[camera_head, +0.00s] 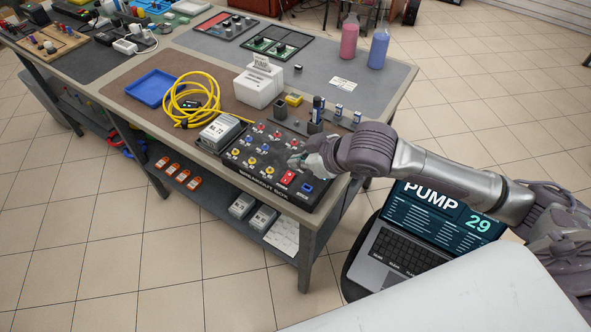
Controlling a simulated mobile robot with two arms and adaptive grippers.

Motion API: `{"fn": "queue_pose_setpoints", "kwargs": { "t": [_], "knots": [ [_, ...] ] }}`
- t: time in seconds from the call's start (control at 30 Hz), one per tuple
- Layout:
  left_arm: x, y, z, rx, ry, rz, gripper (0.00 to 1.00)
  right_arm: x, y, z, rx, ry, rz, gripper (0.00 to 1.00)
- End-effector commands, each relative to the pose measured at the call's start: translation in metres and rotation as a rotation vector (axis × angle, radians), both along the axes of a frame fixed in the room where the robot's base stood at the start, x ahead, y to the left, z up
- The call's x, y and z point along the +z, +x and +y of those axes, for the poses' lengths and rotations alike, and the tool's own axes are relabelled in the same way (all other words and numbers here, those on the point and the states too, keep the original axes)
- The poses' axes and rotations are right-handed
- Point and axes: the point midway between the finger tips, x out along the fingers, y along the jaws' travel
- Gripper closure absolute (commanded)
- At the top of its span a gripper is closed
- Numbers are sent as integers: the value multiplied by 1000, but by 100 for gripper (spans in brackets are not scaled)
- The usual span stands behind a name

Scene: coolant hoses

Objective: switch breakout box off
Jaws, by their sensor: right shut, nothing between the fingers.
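The breakout box (240,177) is a black panel at the table's front right corner, with several blue, red and yellow sockets and a label along its front edge. Its red switch (288,177) is near the right end of the panel. Whether the switch is on or off is too small to tell. My right gripper (296,161) is shut and empty, just above and behind the red switch; I cannot tell whether it touches the panel. My left gripper is not in view.
A grey-white box (219,130) and a coiled yellow cable (191,98) lie left of the panel. A white printer-like box (258,86), a blue tray (154,88) and two bottles (379,47) stand farther back. A laptop (412,240) is below my right arm.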

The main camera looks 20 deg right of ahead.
Motion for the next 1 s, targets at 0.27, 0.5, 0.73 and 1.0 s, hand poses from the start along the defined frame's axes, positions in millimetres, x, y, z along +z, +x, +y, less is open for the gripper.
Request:
{"fn": "queue_pose_setpoints", "kwargs": {
  "t": [0.27, 0.5, 0.73, 1.0],
  "knots": [
    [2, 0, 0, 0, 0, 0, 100, -41, 13, 4, -1, -1, 3, 100],
    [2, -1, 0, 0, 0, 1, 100, -53, 14, 3, 1, -1, 0, 100],
    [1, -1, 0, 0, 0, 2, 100, -53, 14, 3, 1, -1, 0, 100],
    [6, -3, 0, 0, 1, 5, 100, -57, 15, 1, 0, -1, 2, 100]
  ]
}}
